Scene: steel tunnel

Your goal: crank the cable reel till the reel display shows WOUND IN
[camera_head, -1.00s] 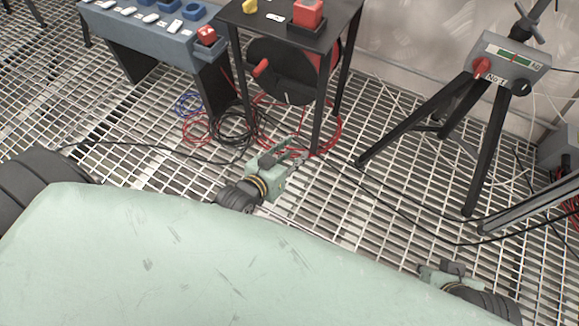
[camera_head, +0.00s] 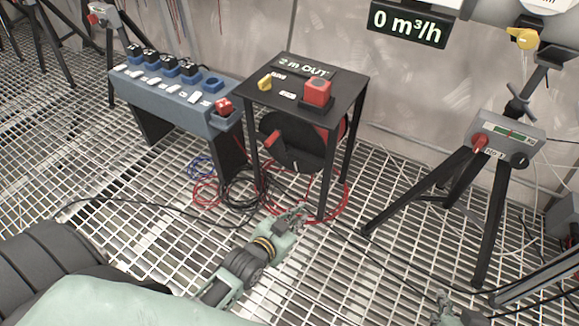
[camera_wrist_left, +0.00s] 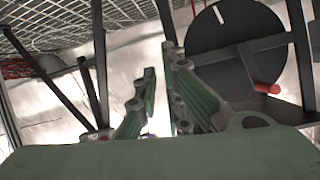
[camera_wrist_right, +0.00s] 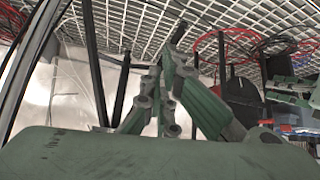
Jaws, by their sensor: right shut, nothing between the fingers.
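The cable reel stand (camera_head: 358,88) is a black frame. Its display (camera_head: 307,69) reads "2 m OUT". Below the top hangs a black reel disc (camera_head: 308,150) with a red crank handle (camera_head: 271,141). In the left wrist view, which looks upside down, the disc (camera_wrist_left: 232,45) and red handle (camera_wrist_left: 265,88) are to the right of the fingers. My left gripper (camera_head: 300,216) is low in front of the stand, open and empty, apart from the handle. My right gripper (camera_head: 445,298) is at the bottom right, far from the reel; in its wrist view its fingers (camera_wrist_right: 168,85) are shut and empty.
A blue-grey bench (camera_head: 172,98) with sockets and switches stands left of the reel. A tripod box (camera_head: 507,140) with a red knob stands right. A red button (camera_head: 317,92) and yellow knob (camera_head: 265,82) sit on the reel top. Cables (camera_head: 235,190) lie on the grating.

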